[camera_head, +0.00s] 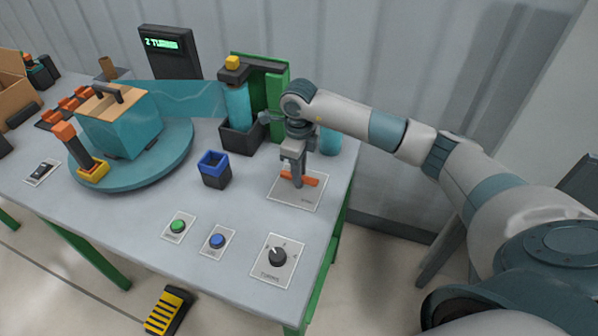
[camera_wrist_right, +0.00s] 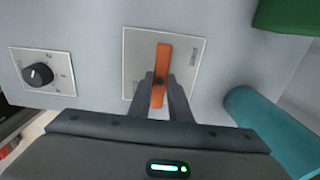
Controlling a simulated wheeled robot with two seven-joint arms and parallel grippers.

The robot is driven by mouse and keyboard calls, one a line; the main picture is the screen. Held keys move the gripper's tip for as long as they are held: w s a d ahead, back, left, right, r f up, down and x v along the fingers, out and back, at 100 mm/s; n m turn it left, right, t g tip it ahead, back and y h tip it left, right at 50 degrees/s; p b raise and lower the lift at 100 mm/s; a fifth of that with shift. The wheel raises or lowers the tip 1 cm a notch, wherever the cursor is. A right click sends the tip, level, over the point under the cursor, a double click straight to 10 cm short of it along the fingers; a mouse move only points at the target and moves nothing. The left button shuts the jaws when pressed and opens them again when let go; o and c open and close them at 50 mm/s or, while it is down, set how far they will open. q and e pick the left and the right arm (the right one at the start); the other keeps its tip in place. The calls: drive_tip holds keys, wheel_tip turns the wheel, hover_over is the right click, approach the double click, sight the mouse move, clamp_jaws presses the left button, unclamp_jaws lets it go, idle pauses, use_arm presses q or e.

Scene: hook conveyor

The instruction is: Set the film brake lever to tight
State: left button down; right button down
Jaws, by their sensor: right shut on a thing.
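The film brake lever (camera_head: 313,182) is an orange bar on a pale square plate (camera_head: 285,194) at the right end of the table. In the right wrist view the lever (camera_wrist_right: 162,58) shows as an orange bar with a dark pivot at its middle. My right gripper (camera_head: 297,181) reaches down onto the lever from above. In the right wrist view its two dark fingers (camera_wrist_right: 161,86) are closed on the lever near the pivot. The printing on the plate is too small to read. My left gripper does not show.
A dial marked with several positions (camera_head: 277,257) sits at the front right. A green button (camera_head: 178,226), a blue button (camera_head: 217,241) and a blue-rimmed dark cup (camera_head: 214,169) are to the left. A teal roll (camera_head: 330,141) stands behind the gripper.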

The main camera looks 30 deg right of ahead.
drive_tip(key=c, duration=1.6)
unclamp_jaws()
drive_tip(key=shift+c, duration=0.2)
drive_tip(key=shift+r, duration=0.2)
drive_tip(key=shift+r+b, duration=0.35)
drive_tip(key=shift+r, duration=0.25)
wheel_tip(320, 180, up, 16)
drive_tip(key=b, duration=0.4)
